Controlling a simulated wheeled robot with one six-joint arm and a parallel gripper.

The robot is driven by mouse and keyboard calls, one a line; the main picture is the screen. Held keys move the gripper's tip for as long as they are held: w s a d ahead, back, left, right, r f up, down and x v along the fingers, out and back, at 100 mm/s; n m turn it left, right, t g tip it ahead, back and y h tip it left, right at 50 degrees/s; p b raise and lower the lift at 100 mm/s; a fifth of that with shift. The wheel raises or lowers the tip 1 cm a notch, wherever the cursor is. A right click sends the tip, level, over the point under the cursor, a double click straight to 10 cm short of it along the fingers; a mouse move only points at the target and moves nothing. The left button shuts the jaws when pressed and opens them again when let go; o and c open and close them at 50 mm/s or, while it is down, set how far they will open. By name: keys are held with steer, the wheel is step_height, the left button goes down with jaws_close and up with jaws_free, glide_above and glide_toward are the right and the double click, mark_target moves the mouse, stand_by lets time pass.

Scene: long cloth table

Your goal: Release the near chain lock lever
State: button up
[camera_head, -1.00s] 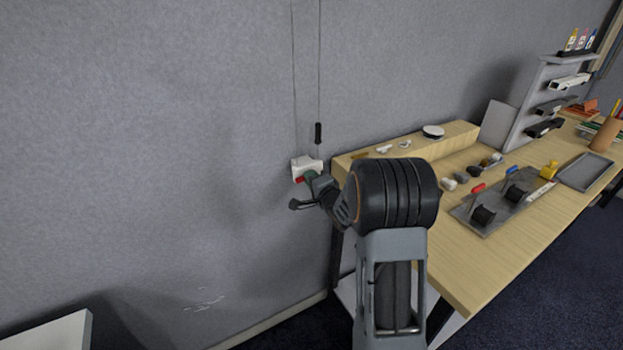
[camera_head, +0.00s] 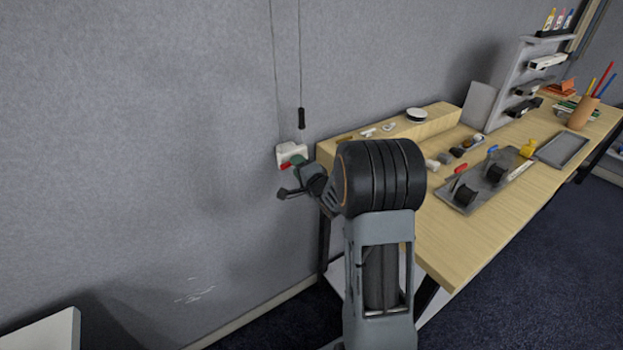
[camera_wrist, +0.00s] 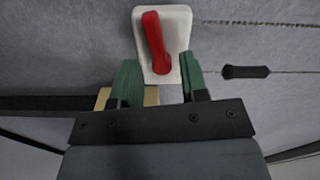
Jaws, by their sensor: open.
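The chain lock is a white plate (camera_head: 291,151) on the grey wall, with a red lever (camera_head: 285,166) on it. I cannot tell whether a finger touches the plate. In the head view my gripper (camera_head: 299,164) is close to the lock and partly covers it.
Two thin chains hang above the lock, one with a black toggle (camera_head: 301,118), also in the wrist view (camera_wrist: 245,71). A wooden table (camera_head: 462,235) with a raised ledge (camera_head: 440,122), tools and a grey tray (camera_head: 563,150) stands right of the lock. The wall to the left is clear.

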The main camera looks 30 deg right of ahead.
steer(key=s+d, duration=0.1)
steer(key=s, duration=1.1)
steer(key=shift+s+d+b, duration=0.2)
steer(key=shift+b, duration=0.1)
steer(key=s+d+f+n+g+h, duration=0.25)
steer(key=d+f+g+h, duration=0.2)
steer(key=f, duration=0.25)
steer(key=s+n+g+h+p, duration=0.1)
steer(key=s+n+g, duration=0.4)
steer(key=g, duration=0.2)
steer(key=s+a+r+n+g+y+p, duration=0.1)
steer(key=s+a+r+n, duration=0.2)
steer(key=a+r, duration=0.3)
steer(key=s+a+r+n+g+y+p, duration=0.1)
steer(key=s+a+r+n, duration=0.3)
steer(key=a, duration=0.7)
steer(key=shift+s+a+r+g+y+p, duration=0.35)
steer(key=shift+s+r+y+p, duration=0.35)
steer(key=shift+r, duration=0.25)
